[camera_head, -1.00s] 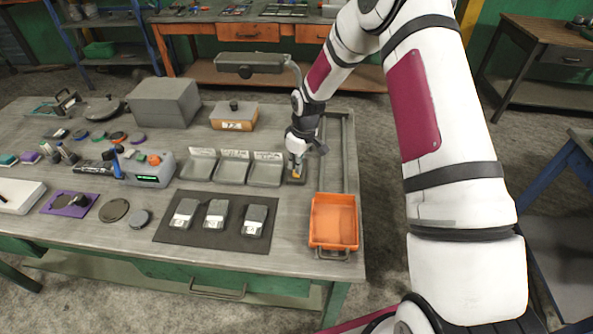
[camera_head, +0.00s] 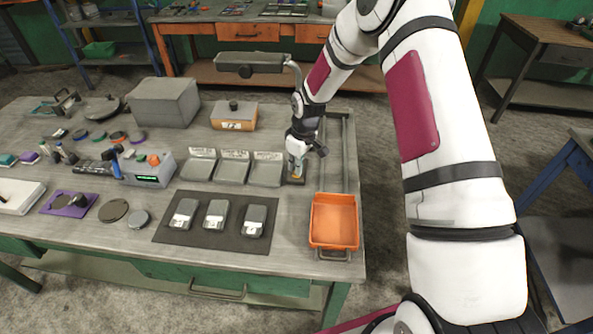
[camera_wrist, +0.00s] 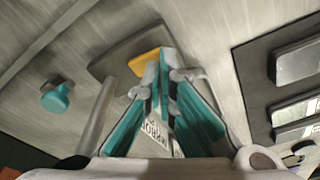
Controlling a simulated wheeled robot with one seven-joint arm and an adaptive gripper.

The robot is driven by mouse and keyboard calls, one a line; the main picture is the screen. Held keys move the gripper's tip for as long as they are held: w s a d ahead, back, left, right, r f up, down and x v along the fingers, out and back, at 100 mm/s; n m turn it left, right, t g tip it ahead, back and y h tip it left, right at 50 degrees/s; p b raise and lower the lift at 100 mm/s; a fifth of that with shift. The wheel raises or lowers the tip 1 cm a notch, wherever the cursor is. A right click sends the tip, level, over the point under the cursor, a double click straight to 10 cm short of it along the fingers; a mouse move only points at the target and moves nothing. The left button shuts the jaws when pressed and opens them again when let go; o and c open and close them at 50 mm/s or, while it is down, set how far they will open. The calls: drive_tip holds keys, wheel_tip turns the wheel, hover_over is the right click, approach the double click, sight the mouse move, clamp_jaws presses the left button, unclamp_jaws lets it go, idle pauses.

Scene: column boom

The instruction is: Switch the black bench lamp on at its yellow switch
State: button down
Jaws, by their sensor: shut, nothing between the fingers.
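The black bench lamp has its long head (camera_head: 250,62) over the back of the bench, on a post rising behind my wrist. Its dark base (camera_wrist: 112,50) carries the yellow switch (camera_wrist: 143,62), which also shows in the head view (camera_head: 297,177) just below my fingertips. My gripper (camera_wrist: 164,66) is shut and empty, pointing down, with its fingertips right beside the switch and overlapping its edge in the wrist view. I cannot tell whether they touch. The fingers hide part of the switch. No glow shows at the lamp head; its underside is hidden.
The lamp post (camera_wrist: 97,118) stands close to my fingers. Labelled grey trays (camera_head: 232,171) lie left of the base. An orange bin (camera_head: 334,222) stands in front, and a dark mat (camera_head: 190,237) holds grey devices. A metal rail (camera_head: 347,150) runs along the right.

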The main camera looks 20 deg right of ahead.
drive_tip(key=shift+f, duration=0.75)
idle(0.3)
drive_tip(key=shift+r, duration=0.1)
drive_tip(key=shift+r+p, duration=0.35)
drive_tip(key=shift+r, duration=3.1)
